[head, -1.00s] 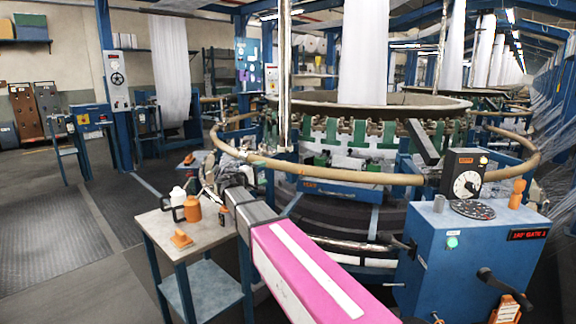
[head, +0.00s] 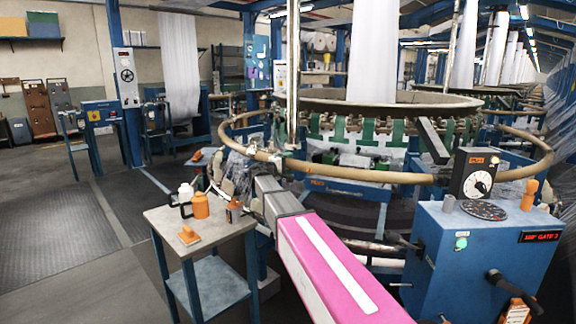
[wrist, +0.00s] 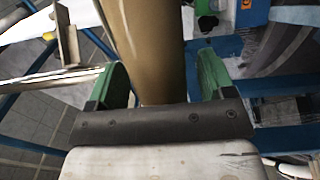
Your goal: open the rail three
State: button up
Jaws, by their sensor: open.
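The tan tubular rail (head: 375,177) curves around the front of the circular loom. In the wrist view the rail (wrist: 148,40) runs away from me between the two green fingers of my gripper (wrist: 163,72). The fingers are spread, with a gap showing on the right side; the left finger is close to the rail, and I cannot tell if it touches. In the head view my gripper's end is at the left front bend of the rail, and its fingers are hard to make out. No readable number marks this rail as three.
A small table (head: 165,222) with bottles and an orange block stands left of my arm. A blue control cabinet (head: 485,265) with a dial, levers and a red display stands at right. The floor (head: 60,220) at left is open.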

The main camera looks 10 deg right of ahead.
jog(key=c, duration=1.3)
jog(key=shift+o, duration=0.2)
jog(key=s+d+r+m+g+y, duration=0.15)
jog(key=d+r, duration=0.25)
jog(key=r, duration=1.2)
jog(key=d+r+m+y, duration=0.3)
jog(key=d+r, duration=0.1)
jog(key=r, duration=1.1)
jog(key=s+d+r+m+y, duration=0.1)
jog(key=s+d+r+y, duration=0.1)
jog(key=d+r, duration=0.9)
jog(key=s+d+r+m+y, duration=0.1)
jog(key=s+d+r+y, duration=0.1)
jog(key=d+r, duration=0.8)
jog(key=shift+s+d+r, duration=0.2)
jog(key=shift+d+r, duration=0.15)
jog(key=shift+d, duration=0.65)
jog(key=shift+m+g, duration=0.25)
jog(key=shift+g, duration=0.1)
